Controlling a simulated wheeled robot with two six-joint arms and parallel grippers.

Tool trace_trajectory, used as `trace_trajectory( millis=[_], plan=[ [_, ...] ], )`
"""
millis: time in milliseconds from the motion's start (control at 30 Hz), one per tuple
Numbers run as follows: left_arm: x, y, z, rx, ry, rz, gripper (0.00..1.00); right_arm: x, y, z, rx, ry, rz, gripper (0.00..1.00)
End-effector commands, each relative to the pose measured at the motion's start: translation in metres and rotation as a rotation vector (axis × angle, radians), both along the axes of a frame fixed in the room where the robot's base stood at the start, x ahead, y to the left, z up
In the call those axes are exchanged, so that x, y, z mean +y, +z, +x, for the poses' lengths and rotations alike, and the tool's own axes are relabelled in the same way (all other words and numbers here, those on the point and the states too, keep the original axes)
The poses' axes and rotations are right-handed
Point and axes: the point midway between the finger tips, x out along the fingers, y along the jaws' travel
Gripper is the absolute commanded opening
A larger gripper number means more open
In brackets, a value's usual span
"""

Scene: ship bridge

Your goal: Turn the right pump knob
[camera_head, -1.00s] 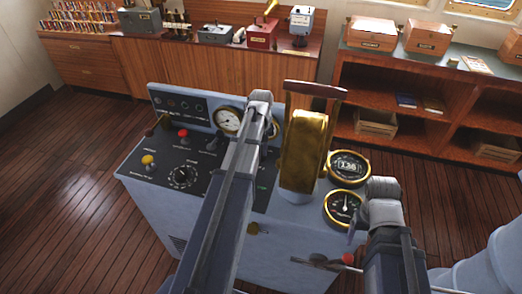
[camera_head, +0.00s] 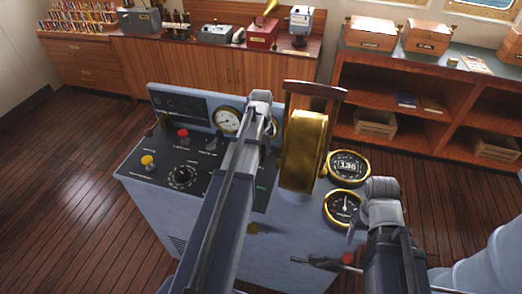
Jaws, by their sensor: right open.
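A small red knob (camera_head: 348,258) shows low on the right front of the grey-blue console (camera_head: 150,205), partly hidden by my right arm. I cannot tell for certain whether it is the right pump knob. My right gripper (camera_head: 306,262) is a dark, thin shape just left of the red knob, with open jaws; contact is unclear. A small brass part (camera_head: 258,228) shows on the console front beside my left arm (camera_head: 225,190). My left gripper is hidden behind that arm.
The console top carries a black dial (camera_head: 181,176), a yellow knob (camera_head: 148,161), another red knob (camera_head: 183,134), a brass lever housing (camera_head: 303,150) and round gauges (camera_head: 348,167). Wooden cabinets (camera_head: 215,65) stand behind. The plank floor at left (camera_head: 70,200) is clear.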

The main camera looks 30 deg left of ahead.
Motion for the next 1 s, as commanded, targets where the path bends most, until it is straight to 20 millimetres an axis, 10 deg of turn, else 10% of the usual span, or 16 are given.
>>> trace_trajectory(
  millis=[367,1000],
  plan=[
    [0.000,0.007,0.000,0.000,-0.001,0.000,0.46,0.000,0.007,0.000,0.000,0.000,0.000,0.76],
    [0.000,0.078,0.000,0.000,0.000,0.000,0.46,0.000,0.078,0.000,0.000,0.000,0.000,0.76]
  ],
)
